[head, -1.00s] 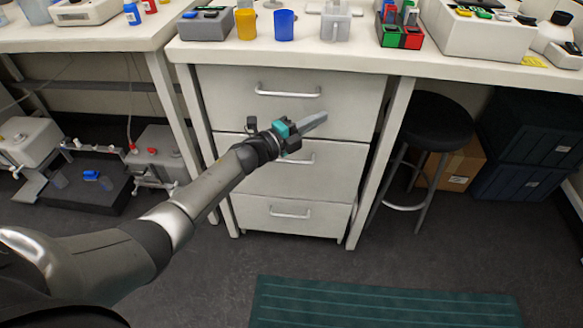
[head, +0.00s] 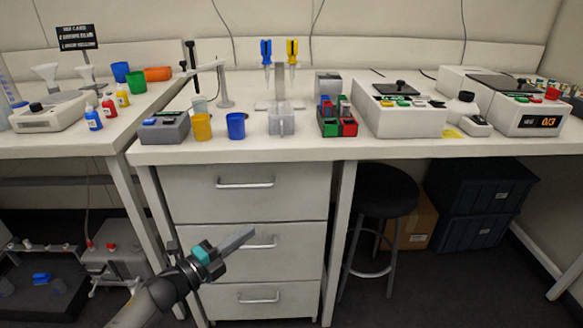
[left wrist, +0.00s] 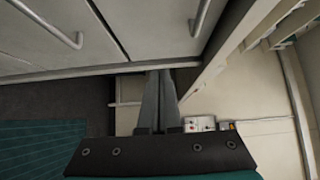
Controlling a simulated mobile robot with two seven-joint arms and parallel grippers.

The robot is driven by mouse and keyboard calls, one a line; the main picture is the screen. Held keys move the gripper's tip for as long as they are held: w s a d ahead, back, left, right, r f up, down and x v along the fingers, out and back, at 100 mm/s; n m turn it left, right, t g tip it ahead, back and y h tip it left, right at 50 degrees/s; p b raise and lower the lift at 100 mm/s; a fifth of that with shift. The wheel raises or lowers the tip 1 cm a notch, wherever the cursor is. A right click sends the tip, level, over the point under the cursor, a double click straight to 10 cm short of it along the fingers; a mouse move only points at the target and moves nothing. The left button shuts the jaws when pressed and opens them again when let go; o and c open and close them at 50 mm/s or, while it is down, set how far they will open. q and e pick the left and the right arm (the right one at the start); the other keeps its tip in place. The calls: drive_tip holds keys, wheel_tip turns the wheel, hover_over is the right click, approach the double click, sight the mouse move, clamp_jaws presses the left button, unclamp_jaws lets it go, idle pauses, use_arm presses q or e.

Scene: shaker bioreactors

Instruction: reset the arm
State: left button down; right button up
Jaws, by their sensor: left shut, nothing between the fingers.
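My left arm comes in from the bottom left of the head view. Its gripper (head: 236,244) is in front of the drawer unit (head: 245,202), below the bench top, with its fingers pointing up and to the right. The fingers are shut together and hold nothing. In the left wrist view the closed fingers (left wrist: 160,100) show at the middle, with drawer fronts and handles at the top. I cannot tell how far the fingertips are from the drawers. My right gripper is in neither view.
The bench top (head: 310,150) carries a yellow cup (head: 202,127), a blue cup (head: 236,126), a colored rack (head: 337,120) and several instruments. A black stool (head: 384,190) and dark bins (head: 480,205) stand under the bench to the right. A second bench (head: 50,145) is at left.

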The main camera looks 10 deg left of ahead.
use_arm(q)
drive_tip(key=s+a+f+n+g+y+p, duration=0.2)
drive_tip(key=s+f+n+y, duration=0.3)
drive_tip(key=f, duration=0.5)
drive_tip(key=s+a+f+n+g+y+p, duration=0.25)
drive_tip(key=s+f+n, duration=0.35)
drive_tip(key=f+n, duration=0.3)
drive_tip(key=s+d+f+n+g+p, duration=0.1)
drive_tip(key=s+f+n+g, duration=0.1)
drive_tip(key=s, duration=0.7)
drive_tip(key=s+d+f+n+g+y+p, duration=0.1)
drive_tip(key=s+f+n+g, duration=0.2)
drive_tip(key=s+f, duration=0.4)
drive_tip(key=s+d+f+n+g+y+p, duration=0.1)
drive_tip(key=s+f+g, duration=0.3)
drive_tip(key=s, duration=0.9)
drive_tip(key=shift+s+d+f+n, duration=0.2)
drive_tip(key=shift+d+f+n, duration=0.15)
drive_tip(key=shift+n, duration=0.35)
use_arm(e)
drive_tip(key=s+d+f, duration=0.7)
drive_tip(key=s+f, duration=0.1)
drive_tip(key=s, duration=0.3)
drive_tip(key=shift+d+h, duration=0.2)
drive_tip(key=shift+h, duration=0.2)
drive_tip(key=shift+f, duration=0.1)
